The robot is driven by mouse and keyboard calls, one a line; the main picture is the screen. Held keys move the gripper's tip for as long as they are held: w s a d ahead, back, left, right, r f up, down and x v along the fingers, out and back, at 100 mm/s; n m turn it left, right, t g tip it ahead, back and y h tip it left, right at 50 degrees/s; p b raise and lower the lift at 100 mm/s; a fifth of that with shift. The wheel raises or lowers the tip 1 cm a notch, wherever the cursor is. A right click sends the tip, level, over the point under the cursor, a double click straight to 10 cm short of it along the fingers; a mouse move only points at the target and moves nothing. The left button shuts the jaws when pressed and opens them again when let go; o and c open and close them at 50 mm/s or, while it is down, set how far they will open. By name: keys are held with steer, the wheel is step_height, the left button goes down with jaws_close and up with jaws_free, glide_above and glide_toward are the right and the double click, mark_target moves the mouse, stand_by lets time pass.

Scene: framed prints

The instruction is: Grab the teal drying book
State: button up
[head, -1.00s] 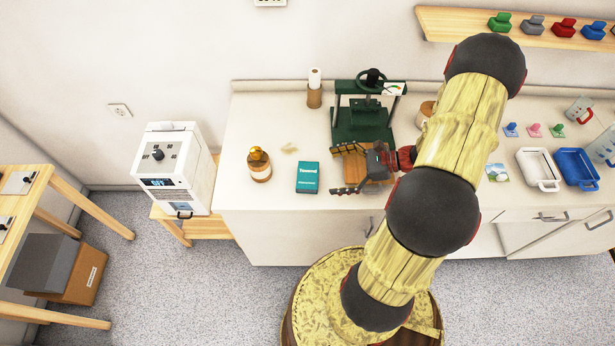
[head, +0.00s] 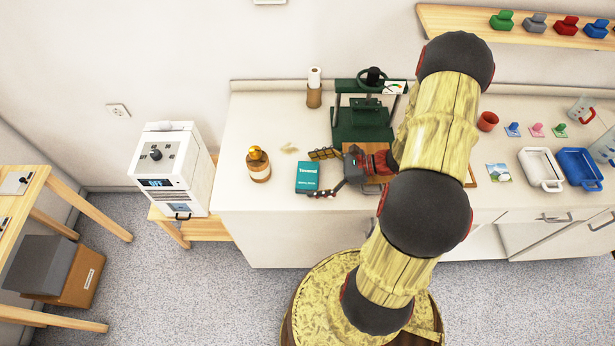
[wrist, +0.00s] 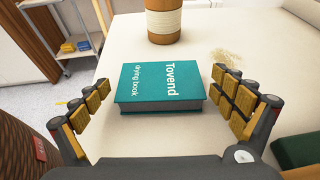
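The teal drying book (head: 307,177) lies flat on the white counter, and its cover reads "Tovend drying book" in the wrist view (wrist: 160,84). My gripper (head: 318,173) is open at the book's right side in the head view. In the wrist view my gripper (wrist: 158,105) has its yellow-padded fingers spread wide, one on each side of the book. The book lies ahead of the palm, with its near part between the fingertips. No finger clearly touches it.
The counter's front left is clear.

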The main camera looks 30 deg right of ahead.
steer(key=c, duration=1.2)
